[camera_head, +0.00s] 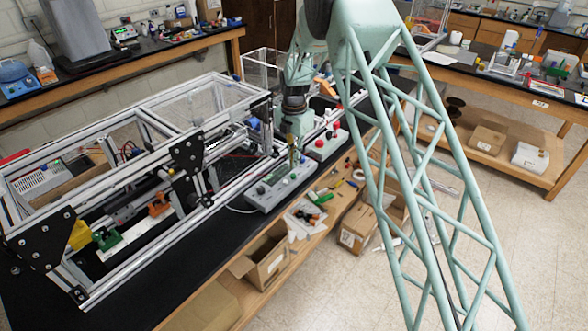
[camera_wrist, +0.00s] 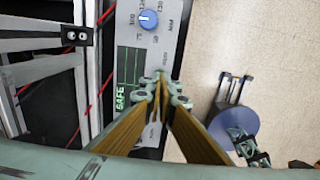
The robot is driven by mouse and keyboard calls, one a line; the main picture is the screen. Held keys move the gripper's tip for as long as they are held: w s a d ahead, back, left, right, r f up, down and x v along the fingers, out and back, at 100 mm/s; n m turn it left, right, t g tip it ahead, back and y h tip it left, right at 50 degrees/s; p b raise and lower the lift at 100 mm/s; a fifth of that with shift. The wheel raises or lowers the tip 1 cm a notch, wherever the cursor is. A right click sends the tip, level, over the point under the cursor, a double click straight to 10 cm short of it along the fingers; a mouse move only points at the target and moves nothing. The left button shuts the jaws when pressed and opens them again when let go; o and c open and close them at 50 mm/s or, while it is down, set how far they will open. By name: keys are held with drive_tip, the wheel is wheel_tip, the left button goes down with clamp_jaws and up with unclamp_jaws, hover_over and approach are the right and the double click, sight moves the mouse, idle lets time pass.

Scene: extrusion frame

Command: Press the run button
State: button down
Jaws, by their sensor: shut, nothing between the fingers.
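A grey control box (camera_head: 275,190) sits at the front edge of the black bench, with small knobs and buttons on top. In the wrist view its panel (camera_wrist: 155,50) shows a blue knob (camera_wrist: 148,20) and green markings reading SAFE (camera_wrist: 121,97). My gripper (camera_head: 293,168) is shut and empty, pointing down over the box; its fingertips meet over the panel in the wrist view (camera_wrist: 160,82). Which control is the run button I cannot tell. My fingers hide part of the panel, and whether the tips touch it is unclear.
An aluminium extrusion frame (camera_head: 165,120) fills the bench left of the control box. A second box with red buttons (camera_head: 327,143) stands just behind it to the right. Cardboard boxes (camera_head: 262,258) are below.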

sight(295, 175)
wheel_tip(295, 175, up, 9)
drive_tip(key=b, duration=0.1)
drive_tip(key=shift+f, duration=0.15)
idle(0.4)
